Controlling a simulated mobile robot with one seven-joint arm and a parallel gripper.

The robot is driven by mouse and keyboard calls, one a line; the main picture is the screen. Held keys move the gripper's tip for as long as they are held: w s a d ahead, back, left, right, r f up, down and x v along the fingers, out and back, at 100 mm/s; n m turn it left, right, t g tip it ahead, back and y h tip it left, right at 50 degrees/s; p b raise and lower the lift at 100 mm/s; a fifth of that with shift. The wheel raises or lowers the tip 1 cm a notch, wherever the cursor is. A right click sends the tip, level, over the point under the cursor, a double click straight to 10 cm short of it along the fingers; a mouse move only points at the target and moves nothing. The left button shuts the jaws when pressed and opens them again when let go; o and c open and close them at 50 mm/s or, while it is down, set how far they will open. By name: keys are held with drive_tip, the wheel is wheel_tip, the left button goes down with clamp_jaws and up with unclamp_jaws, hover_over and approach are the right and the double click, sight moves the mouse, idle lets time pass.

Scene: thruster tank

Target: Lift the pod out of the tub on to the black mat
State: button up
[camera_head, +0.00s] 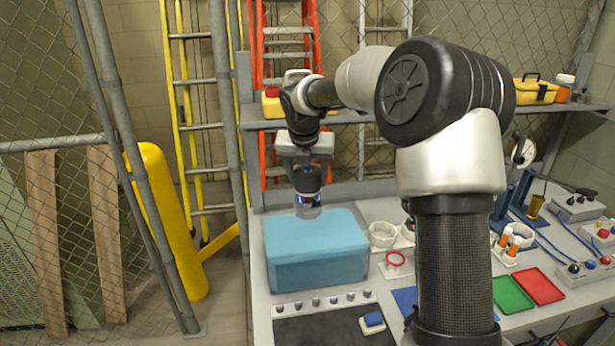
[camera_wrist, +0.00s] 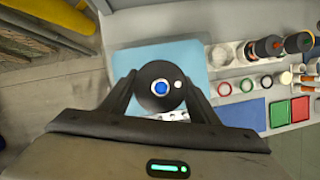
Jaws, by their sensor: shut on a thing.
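The pod (camera_head: 308,203) is a small cylinder with a dark upper part and a paler, see-through-looking lower end. My gripper (camera_head: 306,182) is shut on it and holds it upright at the tub's far side. In the wrist view the pod's round black top (camera_wrist: 158,88), with a blue spot and a white spot, sits between both fingers. The tub (camera_head: 316,268) is a light blue box on the bench. I cannot tell whether the pod's lower end is clear of its blue surface. The black mat (camera_head: 305,333) lies in front of the tub, partly cut off by the frame.
A blue and white block (camera_head: 372,322) lies on the mat's right side. A row of small knobs (camera_head: 322,301) runs between tub and mat. White holders and a red ring (camera_head: 396,258) stand right of the tub. Green (camera_head: 512,294) and red trays (camera_head: 538,286) lie farther right.

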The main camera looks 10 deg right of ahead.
drive_tip(key=shift+r+p, duration=1.1)
drive_tip(key=shift+r, duration=3)
